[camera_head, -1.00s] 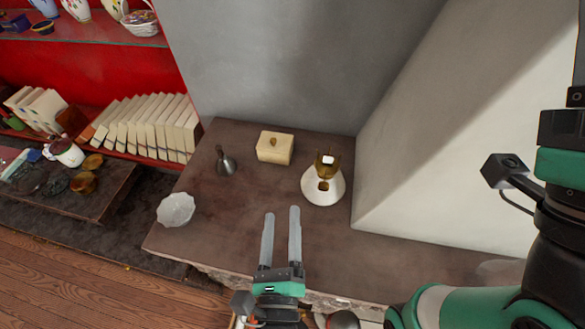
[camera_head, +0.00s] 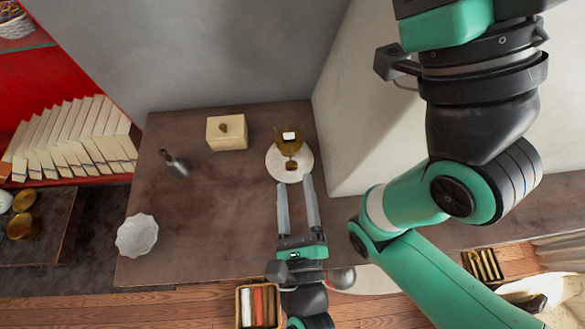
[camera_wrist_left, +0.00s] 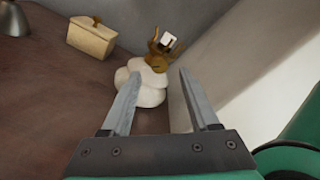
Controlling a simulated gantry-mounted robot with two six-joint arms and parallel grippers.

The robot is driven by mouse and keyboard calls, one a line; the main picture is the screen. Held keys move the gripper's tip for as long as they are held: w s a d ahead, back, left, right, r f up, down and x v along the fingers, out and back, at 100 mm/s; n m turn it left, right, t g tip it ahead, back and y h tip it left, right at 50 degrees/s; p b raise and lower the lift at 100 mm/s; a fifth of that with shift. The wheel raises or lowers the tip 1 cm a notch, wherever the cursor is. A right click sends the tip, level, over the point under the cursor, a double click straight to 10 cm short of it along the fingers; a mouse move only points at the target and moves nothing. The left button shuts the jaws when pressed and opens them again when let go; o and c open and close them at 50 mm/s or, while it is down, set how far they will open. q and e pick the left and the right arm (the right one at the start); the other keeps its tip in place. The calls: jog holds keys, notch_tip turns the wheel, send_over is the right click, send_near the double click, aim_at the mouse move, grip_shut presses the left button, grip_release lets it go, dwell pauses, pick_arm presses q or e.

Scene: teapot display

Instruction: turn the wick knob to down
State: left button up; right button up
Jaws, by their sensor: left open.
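A lamp with a rounded white base (camera_head: 277,170) and a brass top (camera_head: 289,138) stands on the brown tabletop, close to the white wall. Its small brass wick knob (camera_head: 291,165) faces the front; it also shows in the left wrist view (camera_wrist_left: 156,63). My left gripper (camera_head: 294,182) is open and empty, with its fingers pointing at the lamp. In the left wrist view, the fingertips frame the knob and base, apparently just short of the knob. I cannot tell whether a finger touches the base. My right gripper is not in view.
A cream box (camera_head: 227,133) with a knobbed lid, a dark metal bell-shaped thing (camera_head: 175,165) and a white scalloped bowl (camera_head: 137,235) stand left of the lamp. The white wall (camera_head: 345,150) is close on its right. The tabletop's middle is clear.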

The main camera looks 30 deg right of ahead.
aim_at(292, 169)
pick_arm(q)
jog(key=x, duration=0.4)
jog(key=shift+w, duration=0.15)
grip_shut()
